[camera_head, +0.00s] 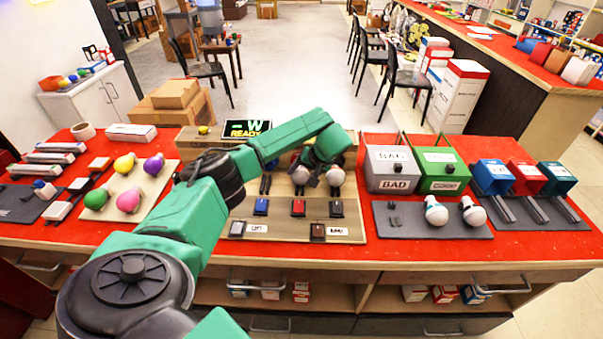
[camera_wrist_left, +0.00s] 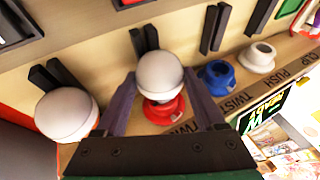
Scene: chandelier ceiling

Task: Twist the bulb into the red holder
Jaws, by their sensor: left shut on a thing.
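My left gripper (camera_wrist_left: 160,108) is shut on a white round bulb (camera_wrist_left: 160,75), with one finger on each side of it. The red holder (camera_wrist_left: 165,110) shows just below the bulb in the left wrist view; the bulb's base is hidden, so I cannot tell how far it sits in the holder. My right gripper is not in view.
Another white bulb (camera_wrist_left: 66,116) stands beside the gripper. A blue holder (camera_wrist_left: 219,77) and a white holder (camera_wrist_left: 258,57) are on its other side. The READY screen (camera_head: 246,128) stands behind the board. Grey (camera_head: 393,170) and green (camera_head: 441,172) bins stand right.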

